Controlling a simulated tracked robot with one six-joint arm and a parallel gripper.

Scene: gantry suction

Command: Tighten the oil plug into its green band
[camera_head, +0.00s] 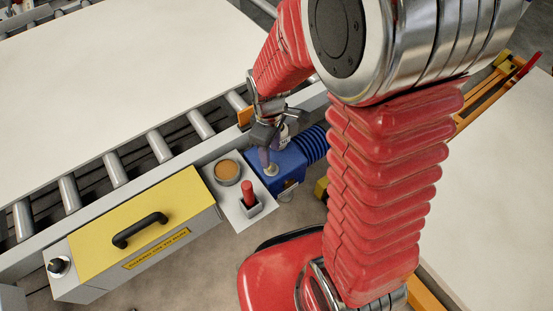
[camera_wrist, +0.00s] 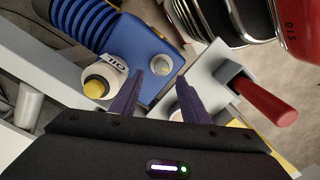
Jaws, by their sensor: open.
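A blue pump (camera_head: 290,172) with a ribbed blue end stands beside the conveyor; its blue body (camera_wrist: 150,42) also shows in the wrist view. A small round silvery piece, which looks like the oil plug (camera_wrist: 162,62), sits on its top face; it also shows in the head view (camera_head: 271,169). I cannot make out a green band. My gripper (camera_wrist: 161,78) is open, with its dark fingers apart and their tips just short of the plug, one toward each side. In the head view my gripper (camera_head: 264,158) is over the pump. I cannot tell whether it touches.
A white oil bottle (camera_wrist: 105,76) with a yellow cap stands close left of the fingers. A grey shelf holds a round cup with a tan disc (camera_head: 228,169) and a red-handled tool (camera_head: 248,192). A yellow-lidded box (camera_head: 140,225) is at left, along the roller conveyor (camera_head: 114,168).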

